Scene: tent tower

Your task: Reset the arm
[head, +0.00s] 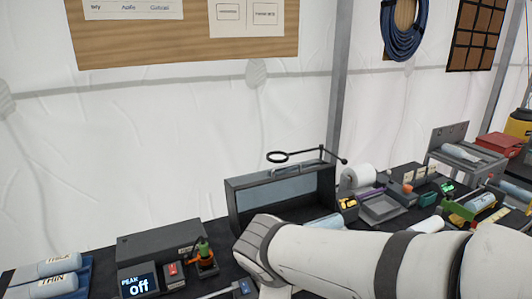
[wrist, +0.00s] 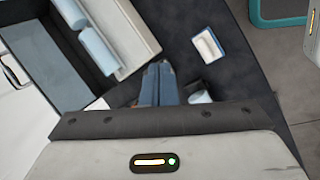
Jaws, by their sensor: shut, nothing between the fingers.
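My gripper (wrist: 158,70) shows in the wrist view as two blue-grey fingers held together beyond the dark edge of my wrist. It is shut with nothing between the fingers. It points over the dark bench top (wrist: 190,20), with the open case to its left in that view. In the head view my white arm reaches from the lower right across the bench, and my gripper's fingers cannot be made out there.
An open dark case (head: 232,207) stands behind my arm; pale blue rolls (wrist: 98,50) lie in it. A white roll (head: 358,177) and trays crowd the right. A white block (wrist: 207,46) lies near the fingers.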

